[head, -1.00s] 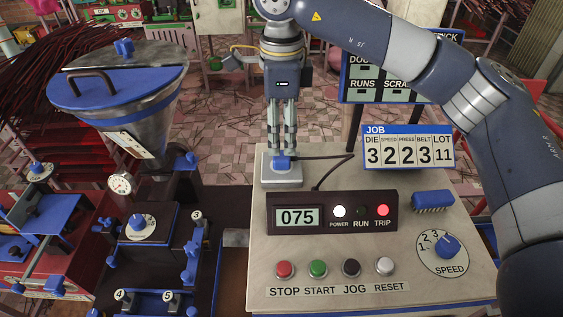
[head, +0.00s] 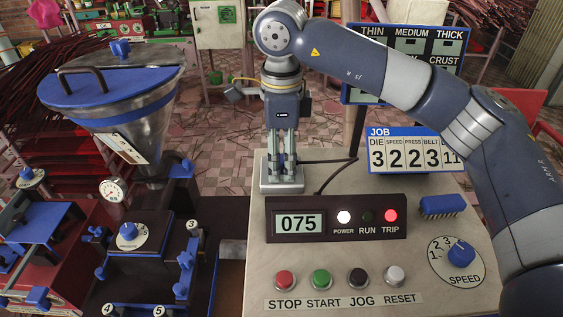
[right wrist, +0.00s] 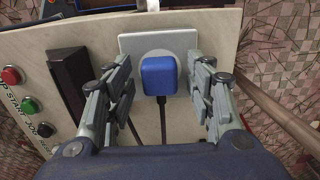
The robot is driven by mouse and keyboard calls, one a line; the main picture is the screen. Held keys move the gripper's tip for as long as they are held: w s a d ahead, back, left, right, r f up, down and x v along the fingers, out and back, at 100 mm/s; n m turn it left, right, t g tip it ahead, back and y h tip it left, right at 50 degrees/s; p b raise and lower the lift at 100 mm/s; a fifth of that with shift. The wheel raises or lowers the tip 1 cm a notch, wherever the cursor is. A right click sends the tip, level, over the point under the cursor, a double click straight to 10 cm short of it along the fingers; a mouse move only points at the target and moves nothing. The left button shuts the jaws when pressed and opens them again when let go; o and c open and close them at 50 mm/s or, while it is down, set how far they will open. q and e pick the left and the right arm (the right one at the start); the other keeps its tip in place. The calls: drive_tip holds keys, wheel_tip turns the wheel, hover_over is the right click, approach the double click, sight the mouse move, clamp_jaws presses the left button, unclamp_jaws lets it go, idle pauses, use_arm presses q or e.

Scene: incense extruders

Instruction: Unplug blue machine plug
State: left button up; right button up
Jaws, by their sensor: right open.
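The blue plug (right wrist: 158,76) sits in a pale square socket (right wrist: 165,45) on the console in the right wrist view. A dark cable (right wrist: 163,120) runs down from the plug. My right gripper (right wrist: 159,72) is open, with one finger on each side of the plug and a visible gap to it. In the head view, my right gripper (head: 283,165) points down over the socket block (head: 282,188), and its fingers mostly hide the plug. My left gripper is not in view.
The console (head: 330,255) carries a display box (head: 337,219) reading 075 with POWER and TRIP lit, a row of buttons (head: 321,279) and a speed knob (head: 461,254). A JOB sign (head: 415,150) stands behind right. A blue-lidded hopper (head: 115,75) stands left.

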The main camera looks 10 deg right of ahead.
sight(282, 158)
drive_tip(key=shift+b, duration=0.3)
idle(0.5)
clamp_jaws()
drive_tip(key=shift+r, duration=0.1)
drive_tip(key=shift+r+p, duration=1.85)
drive_tip(key=shift+r, duration=1.1)
